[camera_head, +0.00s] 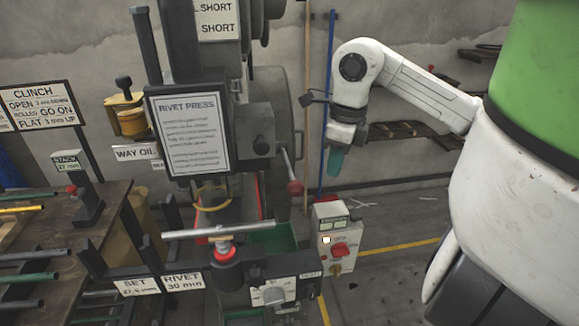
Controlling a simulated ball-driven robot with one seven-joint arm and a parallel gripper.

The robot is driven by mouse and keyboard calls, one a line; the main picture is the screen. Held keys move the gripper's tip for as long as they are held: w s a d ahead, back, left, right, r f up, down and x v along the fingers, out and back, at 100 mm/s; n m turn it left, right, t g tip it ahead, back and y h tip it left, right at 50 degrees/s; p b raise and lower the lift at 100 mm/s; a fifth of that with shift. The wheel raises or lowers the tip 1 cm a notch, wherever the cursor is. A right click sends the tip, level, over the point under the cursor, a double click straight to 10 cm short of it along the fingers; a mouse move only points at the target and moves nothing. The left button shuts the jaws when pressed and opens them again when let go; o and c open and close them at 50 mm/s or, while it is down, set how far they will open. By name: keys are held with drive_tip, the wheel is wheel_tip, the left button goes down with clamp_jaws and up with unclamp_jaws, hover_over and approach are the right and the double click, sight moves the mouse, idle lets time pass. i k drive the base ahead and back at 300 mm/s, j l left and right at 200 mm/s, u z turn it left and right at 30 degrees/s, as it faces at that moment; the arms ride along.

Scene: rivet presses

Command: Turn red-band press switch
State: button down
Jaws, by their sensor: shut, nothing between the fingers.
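A rivet press (190,130) with a "RIVET PRESS" sheet stands at centre left. A red collar (225,253) shows low on it; I cannot tell whether this is the red band.
A red-tipped lever (294,187) sticks out from the press, left of my gripper. A bench (95,235) with rods stands at left. A metal bar (218,230) crosses the press front. A blue pole (328,100) stands behind my gripper. Floor right of the switch box looks clear.

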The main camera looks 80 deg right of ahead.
sight(341, 248)
drive_tip(key=k, duration=1)
